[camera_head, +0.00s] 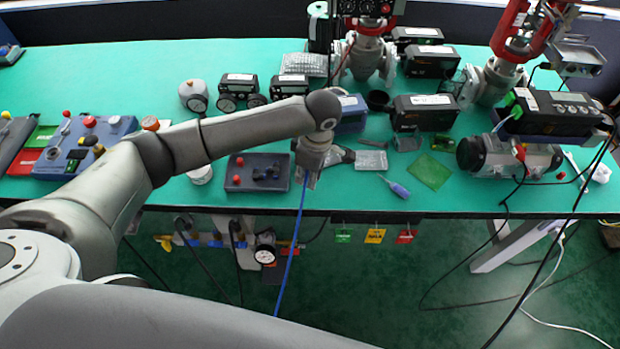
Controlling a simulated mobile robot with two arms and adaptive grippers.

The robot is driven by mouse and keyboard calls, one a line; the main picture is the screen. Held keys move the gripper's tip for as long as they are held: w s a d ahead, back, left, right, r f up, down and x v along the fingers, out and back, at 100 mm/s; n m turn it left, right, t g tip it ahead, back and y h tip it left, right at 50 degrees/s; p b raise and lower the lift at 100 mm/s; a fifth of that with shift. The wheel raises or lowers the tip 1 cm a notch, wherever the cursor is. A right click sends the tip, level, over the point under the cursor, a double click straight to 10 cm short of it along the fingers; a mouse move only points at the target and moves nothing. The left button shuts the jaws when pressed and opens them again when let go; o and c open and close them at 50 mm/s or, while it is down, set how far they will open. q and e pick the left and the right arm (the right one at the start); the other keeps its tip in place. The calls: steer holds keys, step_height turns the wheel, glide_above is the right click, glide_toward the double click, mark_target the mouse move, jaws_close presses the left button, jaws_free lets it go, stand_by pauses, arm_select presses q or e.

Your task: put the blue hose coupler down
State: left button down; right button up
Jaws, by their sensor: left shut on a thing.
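My left gripper (308,172) points down over the front edge of the green bench (440,200), to the right of a dark tray (240,184). It is shut on the blue hose coupler, which is mostly hidden by the gripper. A blue hose (290,252) runs down from the gripper, past the bench edge, toward the floor. I cannot tell whether the coupler touches the bench. My right gripper is not in view.
A dark grey tool (340,156), a clear box (371,160) and a blue-purple tube (396,188) lie right of the gripper. Valve assemblies (367,55) stand behind. Gauge (265,248) and tags (375,236) hang below the edge. Bare bench lies front right.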

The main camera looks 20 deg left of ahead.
arm_select(q)
steer(key=shift+w+d+f, duration=0.1)
steer(key=shift+w+f, duration=0.2)
steer(key=shift+f, duration=0.2)
step_height(320, 180, down, 2)
steer(key=shift+f+p, duration=0.1)
steer(key=shift+p, duration=0.7)
steer(key=shift+f, duration=0.25)
steer(key=shift+f+b, duration=0.25)
steer(key=shift+b, duration=0.05)
steer(key=c, duration=1.4)
jaws_free()
steer(key=shift+r, duration=0.1)
